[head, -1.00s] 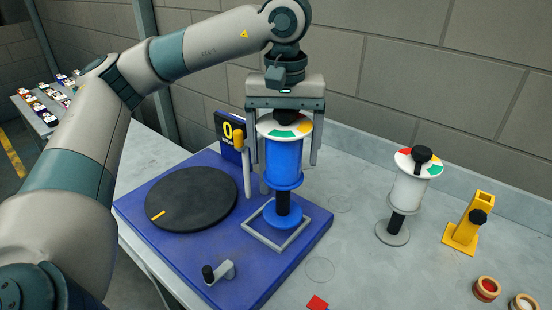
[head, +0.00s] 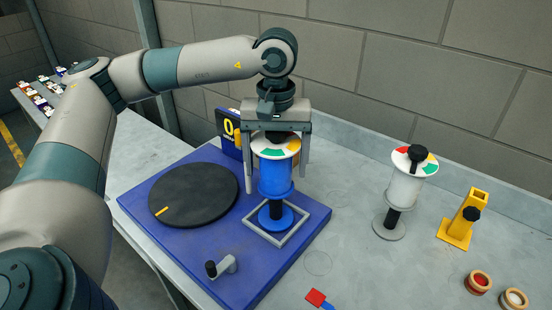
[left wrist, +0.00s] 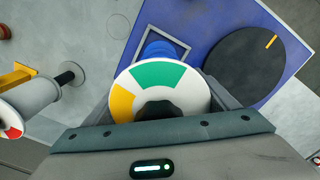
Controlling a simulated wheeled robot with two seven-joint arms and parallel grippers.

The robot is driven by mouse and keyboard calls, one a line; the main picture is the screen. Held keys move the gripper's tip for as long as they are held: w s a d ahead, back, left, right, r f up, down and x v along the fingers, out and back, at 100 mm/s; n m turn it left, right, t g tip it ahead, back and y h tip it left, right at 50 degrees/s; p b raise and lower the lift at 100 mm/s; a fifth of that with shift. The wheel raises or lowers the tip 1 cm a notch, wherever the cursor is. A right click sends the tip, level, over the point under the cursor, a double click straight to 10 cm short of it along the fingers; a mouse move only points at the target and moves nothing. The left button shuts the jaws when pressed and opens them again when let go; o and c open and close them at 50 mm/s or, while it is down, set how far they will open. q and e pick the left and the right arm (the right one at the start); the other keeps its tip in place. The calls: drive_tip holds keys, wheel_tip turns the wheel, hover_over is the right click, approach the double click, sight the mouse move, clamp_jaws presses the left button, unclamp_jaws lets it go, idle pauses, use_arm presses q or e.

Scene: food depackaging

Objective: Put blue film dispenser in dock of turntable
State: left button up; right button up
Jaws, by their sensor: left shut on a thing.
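The blue film dispenser (head: 275,178) is upright, with a white, green and orange disc on top and a blue round foot. My left gripper (head: 277,180) points down and is shut on it near the top, a finger on either side. The dispenser's foot is within the square grey frame of the dock (head: 290,236) on the blue turntable base (head: 200,262). I cannot tell whether the foot rests on the base. In the left wrist view the disc (left wrist: 160,78) hides most of the dispenser; the dock frame (left wrist: 182,42) shows behind it. My right gripper is not in view.
The black turntable disc (head: 195,195) lies left of the dock, with a small crank (head: 222,267) in front. A counter reading 0 (head: 229,130) stands behind. To the right are a clear film dispenser (head: 405,190), a yellow holder (head: 462,222) and small round containers (head: 479,282).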

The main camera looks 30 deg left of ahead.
use_arm(q)
drive_tip(key=shift+f, duration=0.15)
drive_tip(key=shift+f, duration=0.15)
drive_tip(key=o, duration=1.5)
drive_tip(key=shift+c, duration=0.2)
drive_tip(key=shift+r, duration=0.25)
